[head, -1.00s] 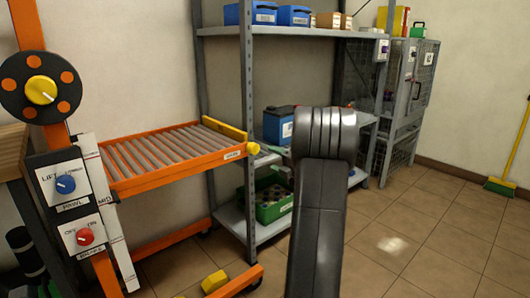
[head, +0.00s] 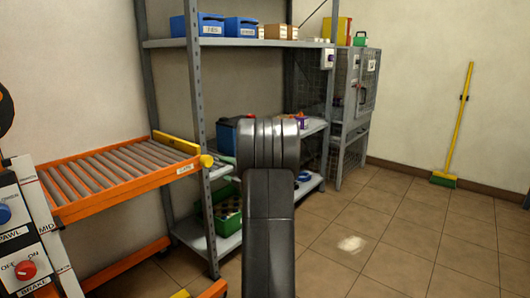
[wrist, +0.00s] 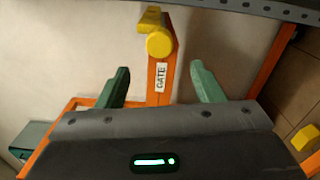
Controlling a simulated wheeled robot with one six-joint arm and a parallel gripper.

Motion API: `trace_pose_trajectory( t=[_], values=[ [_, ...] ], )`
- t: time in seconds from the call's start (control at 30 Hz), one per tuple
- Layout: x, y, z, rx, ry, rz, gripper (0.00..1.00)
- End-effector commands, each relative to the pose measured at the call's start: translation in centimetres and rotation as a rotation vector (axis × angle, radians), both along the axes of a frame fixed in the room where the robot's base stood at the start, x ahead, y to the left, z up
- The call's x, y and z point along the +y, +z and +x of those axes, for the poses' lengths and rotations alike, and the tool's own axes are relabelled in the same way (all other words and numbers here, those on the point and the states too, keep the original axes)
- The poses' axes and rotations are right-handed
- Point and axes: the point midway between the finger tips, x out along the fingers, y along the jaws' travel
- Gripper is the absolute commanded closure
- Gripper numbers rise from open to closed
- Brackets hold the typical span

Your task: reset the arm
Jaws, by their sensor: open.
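My arm (head: 268,215) stands up in the middle of the head view, and its folded joint hides part of the shelf behind it. My gripper (wrist: 158,88) shows in the wrist view with its two green fingers spread wide apart and nothing between them. Beyond the fingers is the yellow-ended bar (wrist: 160,43) of the orange roller table, with a label reading GATE. The fingers stand on either side of this bar in the picture; I cannot tell how far away it is.
The orange roller table (head: 125,168) is at left, beside a panel with a blue knob (head: 4,214) and a red knob (head: 26,271). A grey shelf (head: 240,43) holds blue bins (head: 241,27) and a green crate (head: 228,215). A mesh cabinet (head: 357,85) stands behind.

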Motion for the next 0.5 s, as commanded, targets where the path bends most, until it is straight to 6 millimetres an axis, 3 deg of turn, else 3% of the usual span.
trace_pose_trajectory(
  t=[0.3,0.5],
  values=[
    [5.1,-0.2,3.9,-0.003,0.002,0.0,0.39],
    [7.1,-0.1,5.5,-0.002,0.001,0.001,0.39]
  ],
)
